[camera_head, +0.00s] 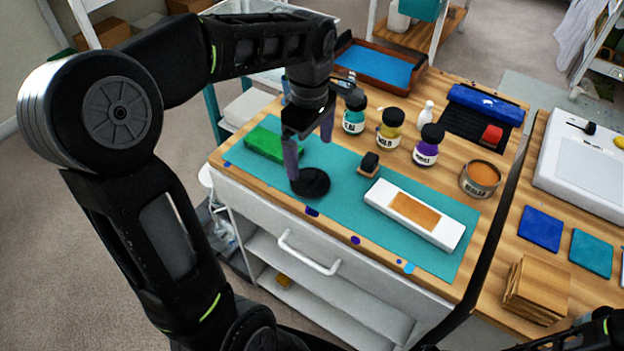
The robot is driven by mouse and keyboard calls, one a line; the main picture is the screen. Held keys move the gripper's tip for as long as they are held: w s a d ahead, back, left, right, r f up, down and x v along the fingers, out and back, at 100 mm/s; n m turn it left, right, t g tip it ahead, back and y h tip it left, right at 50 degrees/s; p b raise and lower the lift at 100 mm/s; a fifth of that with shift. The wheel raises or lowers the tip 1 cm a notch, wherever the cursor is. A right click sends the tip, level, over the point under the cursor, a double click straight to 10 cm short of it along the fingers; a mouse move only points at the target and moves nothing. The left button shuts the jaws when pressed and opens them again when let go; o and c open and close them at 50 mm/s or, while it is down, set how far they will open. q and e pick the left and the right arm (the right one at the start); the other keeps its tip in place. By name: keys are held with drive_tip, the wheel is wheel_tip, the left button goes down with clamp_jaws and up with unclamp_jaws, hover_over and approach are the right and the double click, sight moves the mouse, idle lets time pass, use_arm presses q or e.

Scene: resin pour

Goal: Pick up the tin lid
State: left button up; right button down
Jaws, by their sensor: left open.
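A round black disc, which looks like the tin lid (313,185), lies flat on the teal mat (345,213) near the front edge of the bench. My left gripper (309,160) points down over it, open and empty. One finger overlaps the lid's left edge in the picture; I cannot tell whether it touches. The other finger is behind and to the right, above the mat. An open tin (480,180) with orange-brown contents stands at the right of the mat. My right gripper is not in view; only part of that arm shows at the lower right.
A green block (268,143) lies just left of the gripper. A dark stamp-like block (369,164) and a white tray with an orange-brown panel (390,195) lie to the right. Teal, yellow and purple bottles (390,130) stand behind. Bare mat separates lid and tray.

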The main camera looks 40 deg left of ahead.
sight(310, 173)
use_arm(q)
drive_tip(key=shift+f, duration=1.3)
drive_tip(key=shift+f+p, duration=0.45)
drive_tip(key=shift+f, duration=2.15)
drive_tip(key=c, duration=1.3)
